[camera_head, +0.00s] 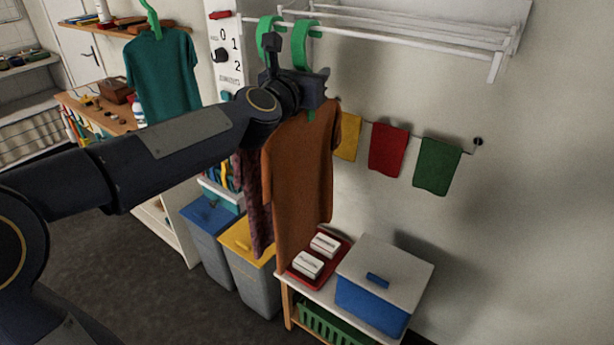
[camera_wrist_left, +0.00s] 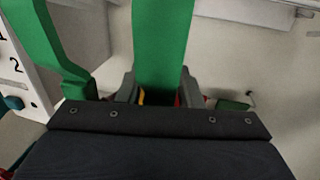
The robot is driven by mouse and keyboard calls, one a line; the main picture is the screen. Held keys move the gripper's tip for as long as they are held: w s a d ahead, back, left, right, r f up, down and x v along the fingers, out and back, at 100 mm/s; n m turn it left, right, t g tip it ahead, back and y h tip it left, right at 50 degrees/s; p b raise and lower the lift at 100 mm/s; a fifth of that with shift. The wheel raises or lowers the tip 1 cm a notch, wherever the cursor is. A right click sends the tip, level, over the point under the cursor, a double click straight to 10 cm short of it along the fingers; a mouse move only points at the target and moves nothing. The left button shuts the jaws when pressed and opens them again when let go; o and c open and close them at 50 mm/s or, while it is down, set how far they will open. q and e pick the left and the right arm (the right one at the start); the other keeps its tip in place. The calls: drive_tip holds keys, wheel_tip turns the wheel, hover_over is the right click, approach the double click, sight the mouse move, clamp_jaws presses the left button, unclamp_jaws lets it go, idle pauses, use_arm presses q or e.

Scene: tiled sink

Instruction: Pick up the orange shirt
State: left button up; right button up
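The orange shirt (camera_head: 300,170) hangs at the middle of the head view from a green hanger (camera_head: 306,28) on a white rail. My left arm reaches in from the left, and my left gripper (camera_head: 312,92) is at the hanger, just above the shirt's collar. It covers part of the hanger and the neckline. In the left wrist view, the green hanger (camera_wrist_left: 161,45) comes down between my left gripper's fingers (camera_wrist_left: 160,92). The fingers stand apart on either side of it, with narrow gaps showing. The shirt is not visible there. My right gripper is not in view.
A second green hanger (camera_head: 266,38) hangs left on the rail (camera_head: 400,42), with a dark red patterned garment below. A teal shirt (camera_head: 163,75) hangs farther left. Small cloths hang on the wall at right. Bins, a red tray (camera_head: 335,252) and a blue box (camera_head: 370,305) stand below.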

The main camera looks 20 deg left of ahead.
use_arm(q)
drive_tip(key=shift+c, duration=0.3)
clamp_jaws()
drive_tip(key=shift+r, duration=0.15)
